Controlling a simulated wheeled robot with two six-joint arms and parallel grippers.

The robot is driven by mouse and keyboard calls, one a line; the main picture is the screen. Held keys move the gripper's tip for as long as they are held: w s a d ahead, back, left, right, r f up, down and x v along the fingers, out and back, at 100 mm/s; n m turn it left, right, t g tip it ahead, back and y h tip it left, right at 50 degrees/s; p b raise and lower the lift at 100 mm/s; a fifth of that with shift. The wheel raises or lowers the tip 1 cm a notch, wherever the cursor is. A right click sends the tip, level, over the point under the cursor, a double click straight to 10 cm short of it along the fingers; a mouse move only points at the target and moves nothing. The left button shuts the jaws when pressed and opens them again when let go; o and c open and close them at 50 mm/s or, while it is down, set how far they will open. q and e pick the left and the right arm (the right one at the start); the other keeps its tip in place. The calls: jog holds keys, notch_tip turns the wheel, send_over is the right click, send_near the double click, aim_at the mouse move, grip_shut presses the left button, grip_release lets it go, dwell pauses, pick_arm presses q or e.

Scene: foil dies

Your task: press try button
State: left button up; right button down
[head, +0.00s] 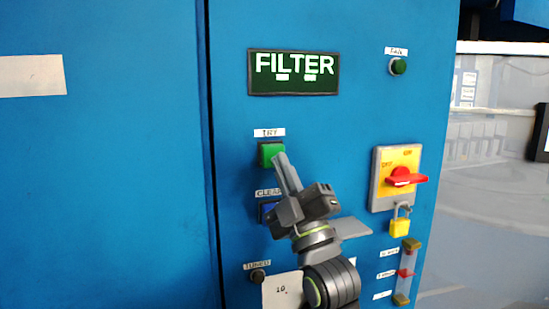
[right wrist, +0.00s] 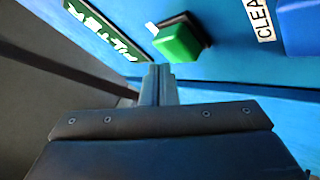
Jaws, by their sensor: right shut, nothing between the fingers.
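The green TRY button (head: 271,154) is a square button on the blue cabinet, under a white TRY label (head: 270,133). In the right wrist view the green button (right wrist: 180,43) stands out from the panel just beyond my fingertips. My right gripper (head: 281,158) is shut and empty, its fingertips at the right edge of the button in the head view. In the right wrist view the shut fingers (right wrist: 158,68) end a little short of the button's picture; whether they touch it I cannot tell. My left gripper is out of view.
A blue CLEAR button (head: 267,212) lies below, partly behind my gripper. A FILTER display (head: 293,73) is above. To the right are a green lamp or button (head: 398,66), a red rotary switch (head: 405,177) on a yellow plate, and a yellow padlock (head: 399,226).

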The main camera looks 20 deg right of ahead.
jog(key=shift+s, duration=0.1)
jog(key=shift+s+d+b, duration=0.1)
jog(key=shift+s+b, duration=0.3)
jog(key=shift+s, duration=2)
